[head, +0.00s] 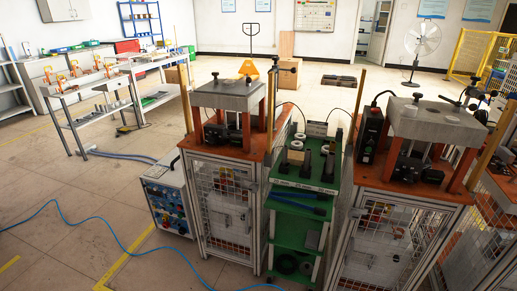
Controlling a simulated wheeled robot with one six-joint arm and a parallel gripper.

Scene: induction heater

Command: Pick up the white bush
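Small white ring-shaped pieces stand on the top of a green shelf cart (284,177) between two machine stands in the head view. One white bush (296,145) sits near the middle of the cart top, with another white ring (299,136) just behind it. A further small white piece (325,150) is to their right. They are too small to tell exactly which is the bush. My gripper is not in view.
Machine stands with orange tops and wire-mesh sides flank the cart, left (222,155) and right (400,190). A control box with blue front (168,200) stands at the left. A blue cable (95,222) lies across the floor. Open floor extends to the left.

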